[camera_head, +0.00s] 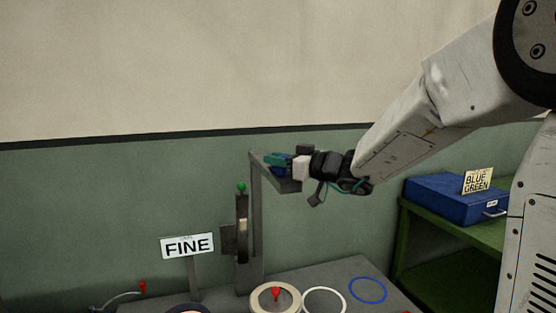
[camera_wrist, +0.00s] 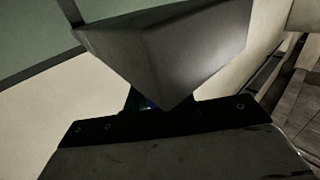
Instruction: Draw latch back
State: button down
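My gripper (camera_head: 292,166) is at the top of a grey upright post (camera_head: 256,220), by the flat bracket (camera_head: 266,158) at the post's head. A small teal and blue piece (camera_head: 277,161) and a white block (camera_head: 300,168) show at its tip; I cannot tell whether they are held. Its fingers are too small and covered to read. No part is clearly recognizable as the latch. A dark vertical piece with a green knob (camera_head: 241,187) stands just left of the post. In the wrist view a grey angular block (camera_wrist: 170,55) hides most of what lies ahead.
The grey bench (camera_head: 340,275) carries a pale round spool with a red knob (camera_head: 275,294), a white ring (camera_head: 323,301) and a blue ring (camera_head: 368,290). A "FINE" sign (camera_head: 187,246) stands left. A blue case (camera_head: 445,203) sits on a green shelf (camera_head: 455,228) at right.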

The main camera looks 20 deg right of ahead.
jog(key=shift+s, duration=1.7)
jog(key=shift+f, duration=0.1)
jog(key=c, duration=1.2)
grip_release()
jog(key=shift+o, duration=0.2)
jog(key=shift+s+d, duration=0.1)
jog(key=v, duration=0.7)
jog(key=shift+s, duration=0.3)
jog(key=shift+d, duration=0.1)
